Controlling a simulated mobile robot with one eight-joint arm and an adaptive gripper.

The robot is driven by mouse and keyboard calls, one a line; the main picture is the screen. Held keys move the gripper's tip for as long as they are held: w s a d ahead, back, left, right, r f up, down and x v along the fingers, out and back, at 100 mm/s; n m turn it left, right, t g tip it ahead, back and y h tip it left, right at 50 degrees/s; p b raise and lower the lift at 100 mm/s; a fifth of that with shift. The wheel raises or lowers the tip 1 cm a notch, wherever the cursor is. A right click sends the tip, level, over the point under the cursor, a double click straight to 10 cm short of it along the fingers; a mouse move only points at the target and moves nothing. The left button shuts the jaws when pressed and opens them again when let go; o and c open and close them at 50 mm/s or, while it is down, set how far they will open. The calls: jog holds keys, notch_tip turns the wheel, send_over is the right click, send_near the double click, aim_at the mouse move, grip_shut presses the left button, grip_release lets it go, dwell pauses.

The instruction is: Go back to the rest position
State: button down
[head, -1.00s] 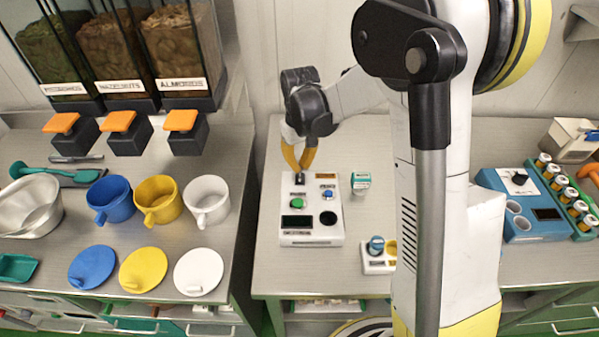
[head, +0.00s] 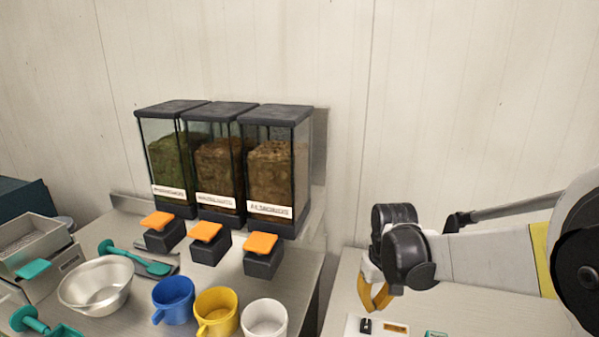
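My gripper (head: 377,299) is at the lower right in the head view, with its orange fingers pointing down. It is above the back edge of a white control box (head: 370,326), of which only the top part shows at the bottom edge. I see nothing held, but the fingers overlap, so I cannot tell if they are open or shut. My arm reaches in from the right side.
Three nut dispensers with orange levers (head: 262,243) stand on the left counter. A metal bowl (head: 95,285), a blue cup (head: 173,299), a yellow cup (head: 216,311) and a white cup (head: 264,318) stand before them. A gap separates the two counters.

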jog(key=s+r+m+t+b, duration=0.1)
jog(key=s+t+b, duration=0.4)
jog(key=s, duration=1.2)
jog(key=shift+s+r+m+t+b, duration=0.4)
jog(key=shift+m+b, duration=0.1)
jog(key=shift+b, duration=0.6)
jog(key=shift+w, duration=0.1)
